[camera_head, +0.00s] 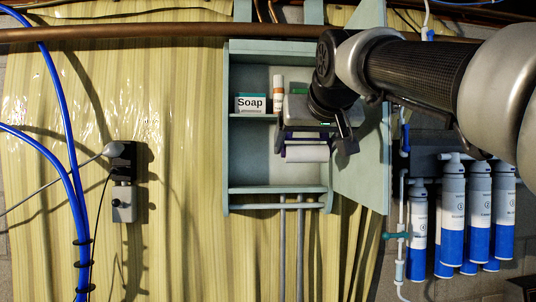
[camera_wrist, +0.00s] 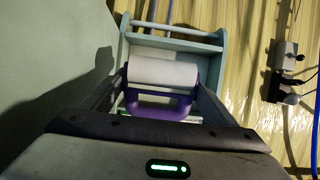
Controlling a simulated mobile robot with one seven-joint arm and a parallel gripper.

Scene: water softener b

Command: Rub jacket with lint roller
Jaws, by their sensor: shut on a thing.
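The lint roller has a white roll (camera_head: 307,153) and a purple handle, which shows better in the wrist view (camera_wrist: 158,109). My gripper (camera_head: 313,142) is in front of the open wall cabinet, with its fingers on both sides of the roller. In the wrist view the fingers are shut on the purple handle, and the white roll (camera_wrist: 163,73) points away from the palm. The roller is at the height of the cabinet's lower compartment; I cannot tell whether it touches anything there. No jacket is in either view.
The cabinet (camera_head: 226,150) holds a soap box (camera_head: 251,103) and an orange-white bottle (camera_head: 278,92) on its upper shelf. Its open door (camera_head: 362,160) stands close right of my gripper. Blue-white filter cylinders (camera_head: 451,215) hang further right. Wall outlets (camera_head: 123,180) and blue hoses (camera_head: 70,150) are left.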

